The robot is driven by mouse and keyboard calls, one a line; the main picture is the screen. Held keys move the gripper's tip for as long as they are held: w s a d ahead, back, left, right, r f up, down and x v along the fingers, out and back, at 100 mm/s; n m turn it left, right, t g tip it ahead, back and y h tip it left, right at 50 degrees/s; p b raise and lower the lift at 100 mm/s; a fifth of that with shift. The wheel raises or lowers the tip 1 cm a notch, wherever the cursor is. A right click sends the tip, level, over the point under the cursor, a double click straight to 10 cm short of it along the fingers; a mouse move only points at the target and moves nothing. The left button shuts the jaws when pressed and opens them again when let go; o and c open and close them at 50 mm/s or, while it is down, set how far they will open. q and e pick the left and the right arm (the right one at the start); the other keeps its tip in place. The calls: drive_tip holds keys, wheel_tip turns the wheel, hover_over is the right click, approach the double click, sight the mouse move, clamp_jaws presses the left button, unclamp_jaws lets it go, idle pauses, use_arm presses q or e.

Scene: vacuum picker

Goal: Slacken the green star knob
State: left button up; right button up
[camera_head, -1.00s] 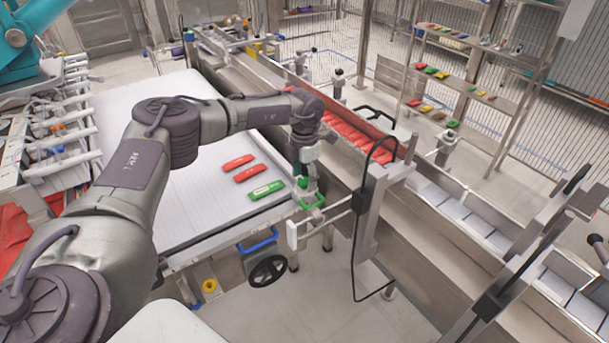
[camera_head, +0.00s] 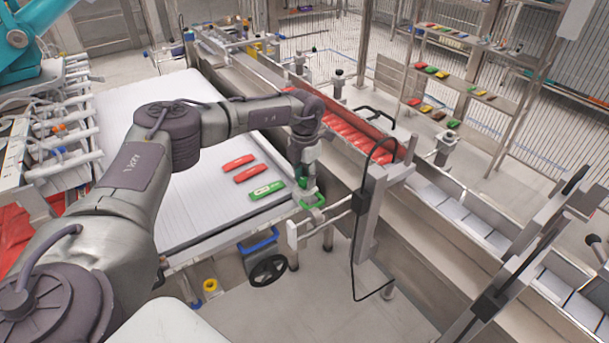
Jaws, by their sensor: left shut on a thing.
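The green star knob (camera_head: 313,204) shows at the near right corner of the white table, on a pale bracket with a rod. My left gripper (camera_head: 311,195) points down over it and is shut on it. The fingers and wrist hide part of the knob, so its arms are hard to make out. My right gripper is not in view.
A white conveyor table (camera_head: 190,205) carries two red packs (camera_head: 245,173) and a green pack (camera_head: 267,190). A black handwheel (camera_head: 268,270) sits below its near edge. A steel channel with red packs (camera_head: 350,134) runs alongside. A black cable (camera_head: 354,250) hangs near the gripper.

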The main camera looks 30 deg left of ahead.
use_arm(q)
drive_tip(key=n+p, duration=0.1)
drive_tip(key=n, duration=0.4)
drive_tip(key=shift+r+p, duration=0.15)
drive_tip(key=shift+p, duration=0.15)
drive_tip(key=n+p, duration=0.2)
drive_tip(key=n, duration=0.4)
drive_tip(key=n+p, duration=0.2)
drive_tip(key=n, duration=0.3)
drive_tip(key=shift+w, duration=0.1)
drive_tip(key=n+p, duration=0.2)
drive_tip(key=n, duration=0.3)
drive_tip(key=shift+p, duration=0.4)
drive_tip(key=shift+a+n, duration=0.1)
drive_tip(key=shift+n, duration=0.4)
